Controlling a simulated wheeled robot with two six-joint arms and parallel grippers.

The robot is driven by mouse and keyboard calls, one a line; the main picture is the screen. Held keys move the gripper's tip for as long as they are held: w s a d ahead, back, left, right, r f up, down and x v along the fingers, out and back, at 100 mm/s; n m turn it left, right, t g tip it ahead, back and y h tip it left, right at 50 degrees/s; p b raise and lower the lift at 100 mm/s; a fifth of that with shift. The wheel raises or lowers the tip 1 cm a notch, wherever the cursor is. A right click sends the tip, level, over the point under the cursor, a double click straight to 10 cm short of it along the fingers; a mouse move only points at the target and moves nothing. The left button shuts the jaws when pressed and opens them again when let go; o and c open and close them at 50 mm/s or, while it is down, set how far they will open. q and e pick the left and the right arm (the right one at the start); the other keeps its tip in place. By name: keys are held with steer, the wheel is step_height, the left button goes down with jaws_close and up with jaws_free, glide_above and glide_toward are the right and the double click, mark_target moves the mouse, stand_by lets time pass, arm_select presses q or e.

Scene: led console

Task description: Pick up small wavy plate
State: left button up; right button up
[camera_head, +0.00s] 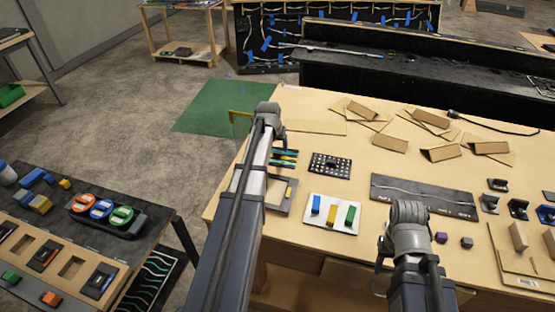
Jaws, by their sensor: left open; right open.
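A long dark plate with a pale wavy line (423,192) lies flat on the wooden table, right of centre. It is the clearest wavy-patterned plate on this table; I cannot tell its exact relief. My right gripper (408,232) is at the end of the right arm, in front of this plate and apart from it in the picture. My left gripper (267,122) is over the table's left edge, well left of the plate. Both are open, with nothing seen in them; their fingertips are small or partly hidden by the arms.
A white board with coloured blocks (332,213) and a black perforated plate (330,165) lie left of the wavy plate. Cardboard pieces (440,152) lie behind it. Small dark brackets (489,203) and an upright tan block (518,236) are to the right. A dark table (165,226) stands at left.

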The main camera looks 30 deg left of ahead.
mark_target(277, 152)
arm_select(q)
steer(key=b+x, duration=0.1)
steer(key=x, duration=0.1)
steer(key=b+x, duration=0.2)
steer(key=shift+s+d+f, duration=0.1)
steer(key=shift+d+f, duration=0.05)
steer(key=shift+d, duration=0.05)
steer(key=shift+c, duration=0.2)
jaws_close()
